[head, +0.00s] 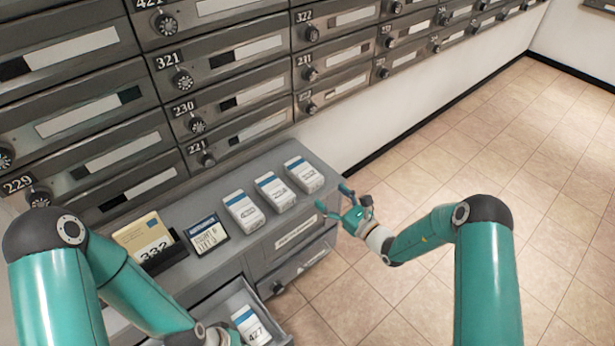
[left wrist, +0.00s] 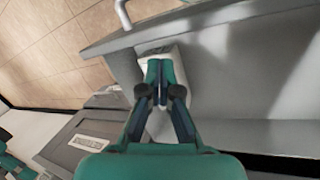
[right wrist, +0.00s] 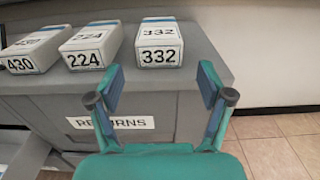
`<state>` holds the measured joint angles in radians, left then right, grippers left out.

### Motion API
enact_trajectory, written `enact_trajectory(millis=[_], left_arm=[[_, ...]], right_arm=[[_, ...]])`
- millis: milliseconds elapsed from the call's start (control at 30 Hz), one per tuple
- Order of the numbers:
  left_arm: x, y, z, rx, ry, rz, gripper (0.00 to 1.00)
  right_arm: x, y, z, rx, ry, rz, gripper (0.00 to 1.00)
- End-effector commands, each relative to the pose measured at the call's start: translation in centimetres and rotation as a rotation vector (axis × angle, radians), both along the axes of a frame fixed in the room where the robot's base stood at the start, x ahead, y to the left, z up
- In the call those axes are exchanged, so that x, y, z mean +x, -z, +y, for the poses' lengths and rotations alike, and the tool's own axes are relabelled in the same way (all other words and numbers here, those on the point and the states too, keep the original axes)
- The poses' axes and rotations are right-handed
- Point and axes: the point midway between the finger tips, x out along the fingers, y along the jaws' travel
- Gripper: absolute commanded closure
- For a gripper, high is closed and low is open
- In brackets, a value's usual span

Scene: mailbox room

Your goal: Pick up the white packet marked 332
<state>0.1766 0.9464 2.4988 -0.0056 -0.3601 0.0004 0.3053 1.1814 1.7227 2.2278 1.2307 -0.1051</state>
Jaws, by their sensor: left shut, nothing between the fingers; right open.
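The white packet marked 332 (right wrist: 159,45) lies on the grey cabinet top. It has a blue stripe on its far end. In the head view it is the rightmost packet (head: 304,174) of three in a row, near the cabinet's right end. My right gripper (head: 333,198) is open and empty, just off that end. In the right wrist view the packet lies beyond my open fingers (right wrist: 161,82), apart from them. My left gripper (left wrist: 160,72) is shut and empty, over a white packet in the open drawer. In the head view its fingers are hidden.
Packets 224 (right wrist: 93,44) and 430 (right wrist: 34,49) lie left of packet 332. A yellow card marked 332 (head: 145,238) stands in a black holder, beside a dark-framed label (head: 207,236). The open drawer (head: 222,301) holds packet 427 (head: 250,325). Mailboxes line the wall behind.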

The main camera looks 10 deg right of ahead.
Motion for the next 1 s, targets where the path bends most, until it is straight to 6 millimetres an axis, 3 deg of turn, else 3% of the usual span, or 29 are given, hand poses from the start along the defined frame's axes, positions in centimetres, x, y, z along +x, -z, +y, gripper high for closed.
enact_trajectory(millis=[500,1000], left_arm=[[0.0,2.9,0.0,0.000,0.000,0.000,1.00],[0.0,3.3,0.0,0.000,0.000,0.000,1.00]], right_arm=[[4.8,0.3,3.2,-0.001,-0.001,-0.001,0.21],[5.8,0.0,3.8,0.000,0.001,0.001,0.21]])
